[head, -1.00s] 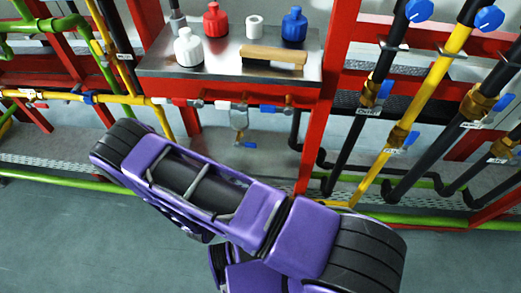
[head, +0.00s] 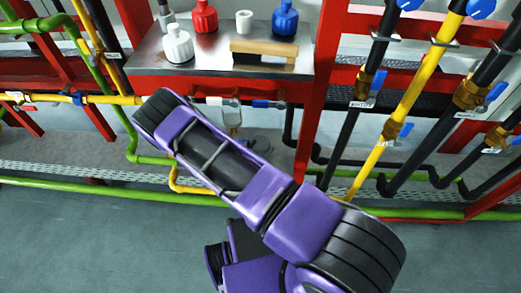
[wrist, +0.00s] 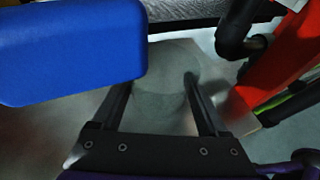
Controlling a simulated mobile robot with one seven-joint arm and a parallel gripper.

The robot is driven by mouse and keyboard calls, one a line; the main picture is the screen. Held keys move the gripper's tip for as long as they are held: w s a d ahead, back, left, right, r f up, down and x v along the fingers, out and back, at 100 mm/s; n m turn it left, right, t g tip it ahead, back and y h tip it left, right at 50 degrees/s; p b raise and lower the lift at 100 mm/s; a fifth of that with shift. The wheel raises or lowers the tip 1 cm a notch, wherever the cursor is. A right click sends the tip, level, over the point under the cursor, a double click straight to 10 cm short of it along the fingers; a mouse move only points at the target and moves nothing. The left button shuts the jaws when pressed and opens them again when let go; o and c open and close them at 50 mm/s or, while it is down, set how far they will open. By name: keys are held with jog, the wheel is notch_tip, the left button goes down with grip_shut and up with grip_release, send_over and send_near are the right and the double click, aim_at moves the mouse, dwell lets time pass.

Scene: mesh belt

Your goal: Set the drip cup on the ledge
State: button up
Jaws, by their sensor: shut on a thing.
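In the wrist view my gripper (wrist: 162,82) has its two dark fingers on either side of a pale, grey-green round thing (wrist: 170,95), which I take for the drip cup. It is dim and low in contrast, so its rim and depth are hard to make out. A flat grey surface (wrist: 232,108) lies around and behind it; I cannot tell whether the cup touches it. A steel-topped ledge (head: 210,50) on a red frame stands at the top of that view.
On the ledge are white (head: 178,44), red (head: 204,17) and blue (head: 285,19) bottles, a small white cup (head: 244,21) and a wood-backed brush (head: 264,50). A large blue shape (wrist: 70,50) crowds the left finger. A black pipe elbow (wrist: 238,40) and red post (wrist: 285,65) are at right.

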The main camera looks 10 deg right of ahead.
jog(key=shift+f, duration=0.35)
jog(key=o, duration=1.2)
jog(key=shift+r, duration=0.15)
jog(key=p+v, duration=0.1)
jog(key=v, duration=1.1)
jog(key=shift+s+p, duration=0.15)
jog(key=shift+p, duration=0.2)
